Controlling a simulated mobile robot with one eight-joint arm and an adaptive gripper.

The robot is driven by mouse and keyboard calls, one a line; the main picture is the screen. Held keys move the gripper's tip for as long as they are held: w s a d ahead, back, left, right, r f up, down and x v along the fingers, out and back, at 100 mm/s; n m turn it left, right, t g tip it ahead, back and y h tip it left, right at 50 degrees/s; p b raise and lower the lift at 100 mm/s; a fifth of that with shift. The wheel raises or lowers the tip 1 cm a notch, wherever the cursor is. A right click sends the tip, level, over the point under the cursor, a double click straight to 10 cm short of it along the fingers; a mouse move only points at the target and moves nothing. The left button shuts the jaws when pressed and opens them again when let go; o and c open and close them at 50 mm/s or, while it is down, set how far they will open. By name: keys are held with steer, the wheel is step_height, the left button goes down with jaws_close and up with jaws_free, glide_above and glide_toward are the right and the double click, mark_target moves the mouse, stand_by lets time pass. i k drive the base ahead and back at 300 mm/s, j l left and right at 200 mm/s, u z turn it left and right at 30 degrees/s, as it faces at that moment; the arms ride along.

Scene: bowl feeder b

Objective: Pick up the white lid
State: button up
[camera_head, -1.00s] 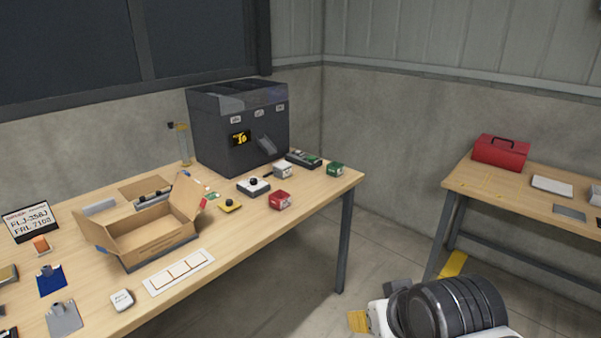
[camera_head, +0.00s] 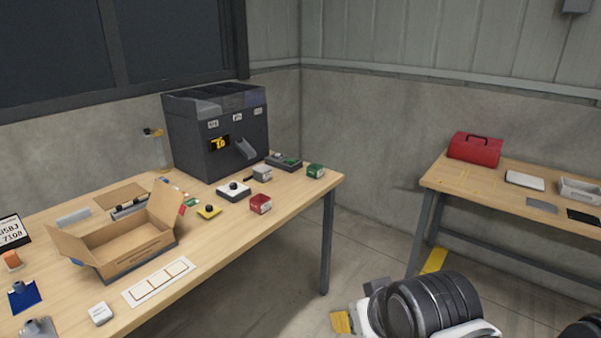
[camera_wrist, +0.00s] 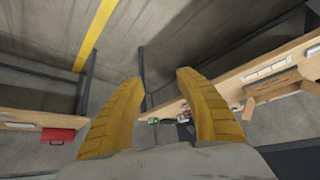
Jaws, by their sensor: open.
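A flat white piece that looks like the white lid (camera_head: 525,180) lies on the right-hand table (camera_head: 460,187), right of the red toolbox (camera_head: 475,150). In the wrist view, a small pale flat shape on the table at the left edge may be the same piece. My gripper (camera_wrist: 161,88) shows two yellow fingers, spread apart with nothing between them. It is over the floor, well away from the lid. In the head view only a bit of yellow beside my arm at the bottom shows.
A white open box (camera_head: 580,191) and a grey plate (camera_head: 541,205) lie near the lid. The left table holds a dark feeder machine (camera_head: 217,135), a cardboard box (camera_head: 140,260) and several small parts. Bare floor lies between the tables.

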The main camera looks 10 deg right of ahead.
mark_target(262, 168)
steer(key=i+l+u, duration=0.35)
steer(key=i+l, duration=0.35)
steer(key=i+l+u, duration=0.35)
steer(key=i+l, duration=0.45)
steer(key=l, duration=0.1)
